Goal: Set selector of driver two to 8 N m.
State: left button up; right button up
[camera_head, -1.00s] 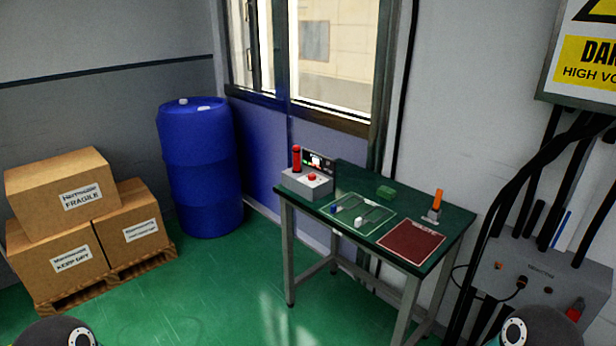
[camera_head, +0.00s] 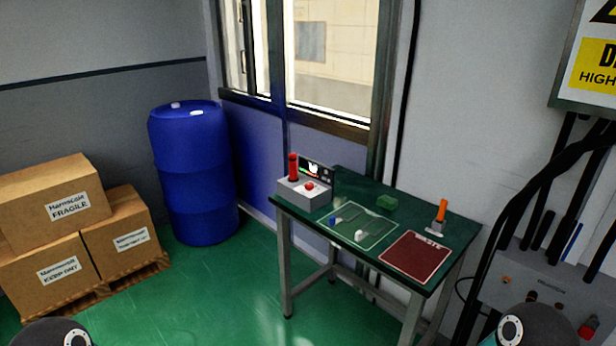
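A small green table (camera_head: 350,191) stands under the window and holds the task items. A grey box (camera_head: 304,192) with a red button and an upright red-handled tool (camera_head: 293,167) is at its left end. A dark display panel (camera_head: 317,169) stands behind the box. An orange-handled tool (camera_head: 440,212) stands upright in a holder at the right end. I cannot tell which tool is driver two, and no selector marking is readable. Neither gripper is in view; only rounded parts of my arms show at the bottom edge.
A blue barrel (camera_head: 192,175) and stacked cartons (camera_head: 55,200) stand left. A grey box with cables (camera_head: 545,295) is right. Green floor between is open.

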aim_at(309, 186)
jog(key=u, duration=0.1)
jog(key=i, duration=1.95)
jog(key=u, duration=0.05)
